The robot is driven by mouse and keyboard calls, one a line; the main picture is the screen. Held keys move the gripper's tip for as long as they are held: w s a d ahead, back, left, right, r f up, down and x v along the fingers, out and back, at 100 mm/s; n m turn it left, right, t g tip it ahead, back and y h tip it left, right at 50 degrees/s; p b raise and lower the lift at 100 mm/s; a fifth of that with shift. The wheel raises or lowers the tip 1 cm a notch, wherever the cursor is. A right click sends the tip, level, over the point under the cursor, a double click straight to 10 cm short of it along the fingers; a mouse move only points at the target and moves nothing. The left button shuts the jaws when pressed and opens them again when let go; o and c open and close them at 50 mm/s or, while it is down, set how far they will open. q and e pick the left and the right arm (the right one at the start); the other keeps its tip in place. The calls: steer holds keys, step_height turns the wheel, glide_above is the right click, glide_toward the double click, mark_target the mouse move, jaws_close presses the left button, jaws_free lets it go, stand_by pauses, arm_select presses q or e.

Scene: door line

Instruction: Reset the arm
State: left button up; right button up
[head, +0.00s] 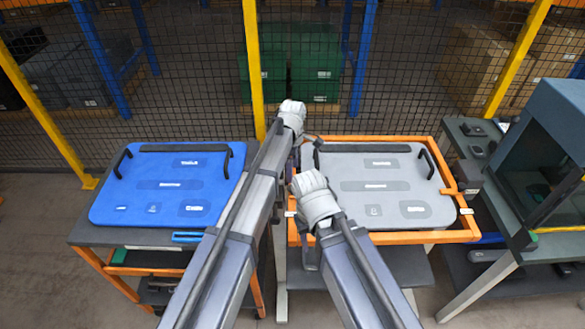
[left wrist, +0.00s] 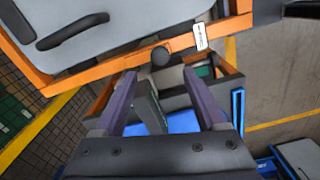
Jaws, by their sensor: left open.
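My left arm reaches up the middle of the head view, and its gripper (head: 298,148) is small and partly hidden near the left edge of the orange frame. In the left wrist view my left gripper (left wrist: 160,88) is open, with two purple-grey fingers apart and nothing held between them. My right arm (head: 322,205) ends at a pale wrist joint over the grey panel's lower left part. Its gripper is mostly hidden, and I cannot see its fingers clearly.
A blue panel (head: 160,190) with black handles lies on a cart at left. A grey panel (head: 385,190) lies inside an orange frame (head: 430,236). A dark cabinet (head: 545,150) stands at right. A mesh fence (head: 200,80) with yellow posts closes the back.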

stand_by(0.4)
arm_select(q)
steer(key=s+a+m, duration=1.5)
steer(key=s+a, duration=0.2)
steer(key=s, duration=0.5)
steer(key=s+d+f+m+b, duration=0.2)
steer(key=d+f+b, duration=0.1)
steer(key=d, duration=0.2)
steer(key=s+d+f+m+y+b, duration=0.1)
steer(key=s+d+f+m+b, duration=0.1)
steer(key=s+d+f+b, duration=0.1)
steer(key=d+f+b, duration=0.1)
steer(key=d, duration=0.1)
steer(key=shift+d, duration=0.35)
